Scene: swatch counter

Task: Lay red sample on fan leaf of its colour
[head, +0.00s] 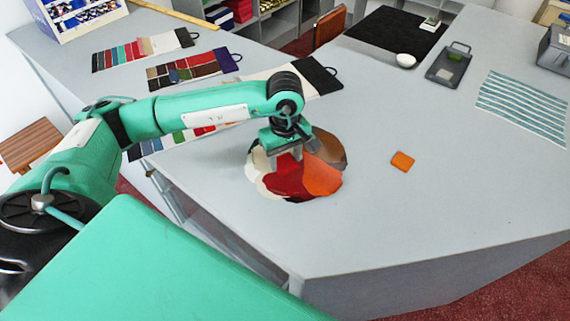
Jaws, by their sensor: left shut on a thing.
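The fan of colour leaves (322,180) lies open on the grey counter, with cream, red, orange and brown leaves showing. My left gripper (287,160) is over the fan, pointing down at its red leaf (287,183). It is shut on the red sample, which is mostly hidden by the fingers and hard to tell from the red leaf. I cannot tell whether the sample touches the leaf. My right gripper is not in view.
An orange sample (402,161) lies alone right of the fan. Swatch cards (195,69) lie at the left behind my arm. The front right counter is clear.

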